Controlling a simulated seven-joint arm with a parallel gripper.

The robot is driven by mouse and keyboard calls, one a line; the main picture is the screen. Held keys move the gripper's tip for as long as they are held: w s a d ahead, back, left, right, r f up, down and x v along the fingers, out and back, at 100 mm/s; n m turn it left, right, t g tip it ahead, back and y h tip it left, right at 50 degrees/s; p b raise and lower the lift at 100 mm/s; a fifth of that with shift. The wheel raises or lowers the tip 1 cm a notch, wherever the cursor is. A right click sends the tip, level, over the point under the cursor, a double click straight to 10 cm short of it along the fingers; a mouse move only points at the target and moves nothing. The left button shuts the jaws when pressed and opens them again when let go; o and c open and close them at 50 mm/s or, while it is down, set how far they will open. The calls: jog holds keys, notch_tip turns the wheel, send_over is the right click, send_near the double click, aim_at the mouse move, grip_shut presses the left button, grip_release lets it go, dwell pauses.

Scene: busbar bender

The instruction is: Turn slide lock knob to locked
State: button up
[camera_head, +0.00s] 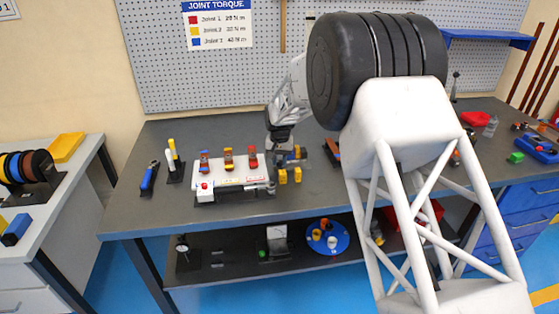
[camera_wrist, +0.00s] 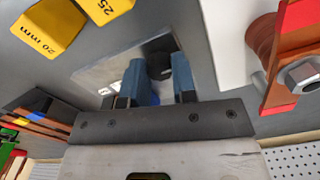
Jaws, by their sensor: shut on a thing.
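My gripper (camera_wrist: 163,84) shows its two blue fingertips in the wrist view, closed around a small black knob (camera_wrist: 159,66). The knob sits by a bare metal plate (camera_wrist: 118,70); its markings and the angle it is turned to cannot be read. In the head view my gripper (camera_head: 272,165) is at the right end of the white bench device (camera_head: 232,187), and it hides the knob there.
Yellow blocks marked 20 mm and 25 (camera_wrist: 52,24) are close by in the wrist view. In the head view, a red button (camera_head: 204,186) is on the device's left front; the grey bench (camera_head: 150,215) is clear in front.

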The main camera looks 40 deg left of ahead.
aim_at(280, 161)
jog(key=o, duration=0.9)
jog(key=shift+r, duration=0.1)
jog(key=shift+r, duration=3.85)
